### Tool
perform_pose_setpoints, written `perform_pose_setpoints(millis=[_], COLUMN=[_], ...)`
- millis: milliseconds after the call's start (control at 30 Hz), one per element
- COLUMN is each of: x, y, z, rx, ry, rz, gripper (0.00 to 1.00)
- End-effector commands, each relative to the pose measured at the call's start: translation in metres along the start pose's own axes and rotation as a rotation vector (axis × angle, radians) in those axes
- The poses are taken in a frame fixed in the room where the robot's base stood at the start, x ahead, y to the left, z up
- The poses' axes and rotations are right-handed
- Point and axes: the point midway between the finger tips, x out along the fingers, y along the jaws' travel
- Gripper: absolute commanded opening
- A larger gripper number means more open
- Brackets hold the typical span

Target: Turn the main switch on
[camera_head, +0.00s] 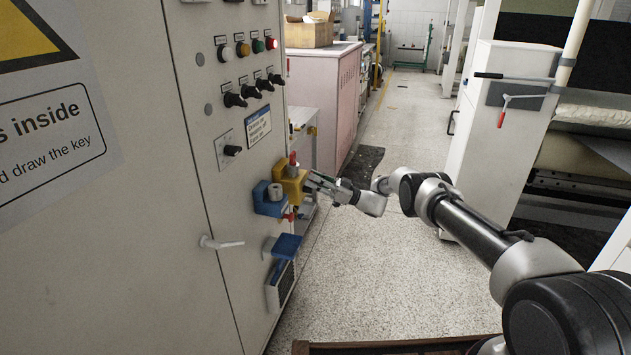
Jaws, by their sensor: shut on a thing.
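A yellow block (290,185) with a red peg (292,158) on top juts from the right part of the grey cabinet front; it looks like the main switch. A blue block (268,205) with a grey round piece (274,191) sits against its left side. My gripper (312,182) reaches in from the right, level with the yellow block, its fingertips at the block's right side. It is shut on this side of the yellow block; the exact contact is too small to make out. A small red part (289,213) shows just below.
The grey cabinet (150,180) carries a bent metal handle (220,242), black knobs (250,91), coloured buttons (257,46) and a blue hinged cover (287,246) below the switch. A pink cabinet (325,90) stands behind. The speckled floor (400,270) to the right is mostly clear.

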Motion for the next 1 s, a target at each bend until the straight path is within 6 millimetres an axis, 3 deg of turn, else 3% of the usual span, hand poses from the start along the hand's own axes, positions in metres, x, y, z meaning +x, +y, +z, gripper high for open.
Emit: perform_pose_setpoints(millis=[667, 700, 800, 1000], x=[-0.0014, -0.0014, -0.0011, -0.0004], y=[-0.0027, -0.0027, -0.0026, -0.0023], z=[0.0017, 0.0018, 0.0015, 0.0009], rx=[-0.055, -0.055, -0.055, -0.055], ry=[-0.015, -0.015, -0.014, -0.013], rz=[-0.023, -0.023, -0.023, -0.023], gripper=[0.00, 0.17, 0.35, 0.35])
